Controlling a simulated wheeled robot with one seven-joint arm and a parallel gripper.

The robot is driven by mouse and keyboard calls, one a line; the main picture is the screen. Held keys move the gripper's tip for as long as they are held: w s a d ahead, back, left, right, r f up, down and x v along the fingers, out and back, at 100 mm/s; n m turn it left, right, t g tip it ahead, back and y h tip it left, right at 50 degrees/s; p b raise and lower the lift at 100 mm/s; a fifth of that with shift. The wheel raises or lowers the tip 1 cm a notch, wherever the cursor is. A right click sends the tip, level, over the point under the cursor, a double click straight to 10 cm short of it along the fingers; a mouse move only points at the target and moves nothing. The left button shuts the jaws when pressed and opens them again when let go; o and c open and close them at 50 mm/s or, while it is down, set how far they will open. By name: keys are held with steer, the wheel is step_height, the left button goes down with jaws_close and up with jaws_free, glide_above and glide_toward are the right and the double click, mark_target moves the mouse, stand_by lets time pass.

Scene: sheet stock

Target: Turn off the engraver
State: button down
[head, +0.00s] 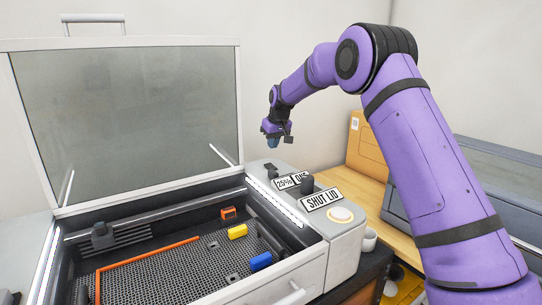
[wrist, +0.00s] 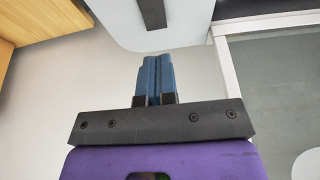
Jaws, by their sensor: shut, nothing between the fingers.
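The engraver (head: 345,240) stands at the left in the head view, its glass lid (head: 125,125) raised. A control strip runs along its right side. It bears a small black control (head: 271,170) at the back, a black knob (head: 307,184), a round pale button (head: 340,214) with a lit-looking rim, and labels reading "25%" and "SHUT LID" (head: 321,199); another label is partly hidden by the knob. My gripper (head: 273,143) is above the back end of the strip, apart from it. In the wrist view its blue fingers (wrist: 153,75) are together and empty.
A wooden bench (head: 395,240) with a cardboard box (head: 368,145) and a grey case (head: 500,185) stands at the right. A white cup (head: 369,239) sits beside the engraver.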

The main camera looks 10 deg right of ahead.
steer(key=v, duration=0.5)
steer(key=shift+s+r, duration=0.1)
steer(key=shift+r, duration=0.2)
steer(key=shift+w+d+r, duration=0.15)
steer(key=shift+w+r, duration=0.15)
steer(key=shift+w, duration=0.4)
glide_toward(268, 164)
steer(key=x, duration=0.5)
steer(key=shift+w+f, duration=0.15)
steer(key=shift+x, duration=0.8)
